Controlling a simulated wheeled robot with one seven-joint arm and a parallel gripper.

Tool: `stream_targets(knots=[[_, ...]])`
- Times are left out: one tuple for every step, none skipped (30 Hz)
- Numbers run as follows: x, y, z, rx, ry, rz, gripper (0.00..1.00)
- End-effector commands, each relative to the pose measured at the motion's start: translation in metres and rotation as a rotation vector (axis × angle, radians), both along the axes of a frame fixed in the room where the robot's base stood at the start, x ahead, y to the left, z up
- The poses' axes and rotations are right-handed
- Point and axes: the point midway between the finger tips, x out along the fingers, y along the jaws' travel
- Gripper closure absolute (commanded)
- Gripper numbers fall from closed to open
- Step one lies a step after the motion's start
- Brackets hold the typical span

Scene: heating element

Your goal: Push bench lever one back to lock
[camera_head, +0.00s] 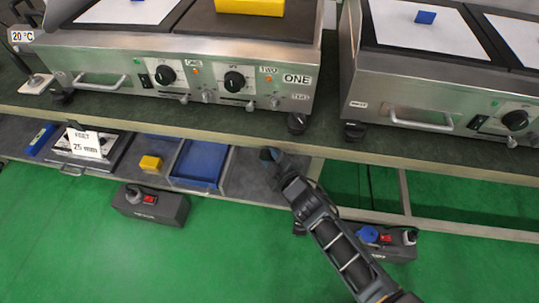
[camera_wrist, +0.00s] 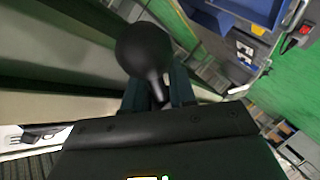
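A black lever with a round ball knob (camera_wrist: 143,48) fills the upper middle of the wrist view, its narrow stem running down between my gripper's two dark fingers. My gripper (camera_wrist: 159,88) straddles the stem. I cannot tell whether the fingers press on it or only surround it. The lever cannot be made out clearly there, being small and close to the gripper.
Two steel griddles (camera_head: 120,45) (camera_head: 420,85) stand on the bench. Black boxes with red switches (camera_head: 150,205) (camera_head: 395,245) are near the green floor.

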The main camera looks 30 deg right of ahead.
Motion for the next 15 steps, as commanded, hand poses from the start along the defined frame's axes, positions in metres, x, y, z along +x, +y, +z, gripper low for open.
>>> stream_targets(knots=[[0.0027, -0.0001, -0.0017, 0.000, 0.001, -0.001, 0.75], [0.0037, -0.0001, -0.0017, 0.000, 0.001, -0.001, 0.75], [0.0047, 0.0000, -0.0017, 0.000, 0.000, 0.000, 0.75], [0.0052, -0.0001, -0.0016, 0.000, 0.000, 0.000, 0.75], [0.0054, -0.0001, -0.0015, 0.000, 0.000, 0.000, 0.75], [0.0054, 0.0000, -0.0014, 0.000, 0.000, 0.000, 0.75], [0.0053, 0.0000, -0.0014, 0.000, 0.000, 0.000, 0.75], [0.0052, 0.0000, -0.0014, 0.000, 0.000, 0.000, 0.75], [0.0051, 0.0000, -0.0013, 0.000, 0.000, 0.000, 0.75], [0.0051, 0.0000, -0.0013, 0.000, 0.000, 0.000, 0.75], [0.0051, 0.0001, -0.0014, 0.000, 0.000, 0.000, 0.77], [0.0050, 0.0000, -0.0014, 0.000, 0.000, 0.000, 0.80], [0.0050, 0.0000, -0.0014, 0.000, 0.000, 0.000, 0.83], [0.0050, 0.0000, -0.0014, 0.000, 0.000, 0.000, 0.86], [0.0049, 0.0000, -0.0014, 0.000, 0.000, 0.000, 0.90]])
